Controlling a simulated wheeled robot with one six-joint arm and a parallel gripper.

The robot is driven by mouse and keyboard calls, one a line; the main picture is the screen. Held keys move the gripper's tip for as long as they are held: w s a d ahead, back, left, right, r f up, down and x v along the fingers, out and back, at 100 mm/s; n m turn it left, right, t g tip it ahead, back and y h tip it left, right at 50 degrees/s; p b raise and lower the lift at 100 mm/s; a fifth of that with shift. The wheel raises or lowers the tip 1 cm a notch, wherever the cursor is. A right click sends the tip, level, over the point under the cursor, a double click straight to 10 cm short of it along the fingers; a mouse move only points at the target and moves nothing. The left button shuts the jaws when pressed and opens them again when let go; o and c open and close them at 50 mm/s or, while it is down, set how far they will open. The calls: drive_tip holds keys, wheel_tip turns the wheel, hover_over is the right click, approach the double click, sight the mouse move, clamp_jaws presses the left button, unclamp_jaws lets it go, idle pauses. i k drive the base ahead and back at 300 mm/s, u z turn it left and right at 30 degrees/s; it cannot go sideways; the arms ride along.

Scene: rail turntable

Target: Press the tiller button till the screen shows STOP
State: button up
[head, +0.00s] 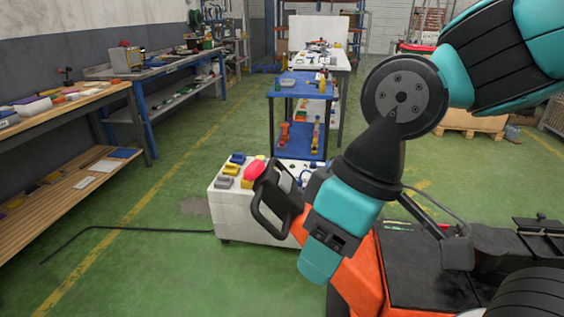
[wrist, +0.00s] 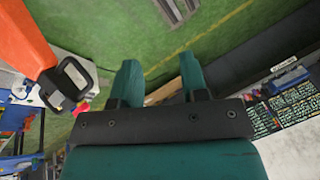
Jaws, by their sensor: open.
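The orange tiller (head: 362,272) rises to a black loop handle (head: 270,212). A red button (head: 254,170) shows at the handle's upper end. The tiller (wrist: 25,38), its loop handle (wrist: 72,75) and the red button (wrist: 82,107) are at the left of the wrist view. My gripper (head: 318,262) is just right of the handle in the head view, overlapping the tiller; I cannot tell whether they touch. Its two teal fingers (wrist: 160,78) are apart with nothing between them. No screen text is readable in either view.
A white box (head: 230,212) with coloured blocks stands behind the handle. A blue cart (head: 298,92) is farther back. Wooden shelving (head: 65,190) lines the left. A thin black rod (head: 130,228) lies on the green floor. The floor at left front is mostly clear.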

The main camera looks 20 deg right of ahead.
sight(255, 169)
drive_tip(key=k, duration=0.65)
drive_tip(key=u, duration=0.7)
drive_tip(key=i, duration=1.05)
drive_tip(key=z, duration=0.35)
drive_tip(key=i, duration=0.75)
drive_tip(key=z, duration=0.75)
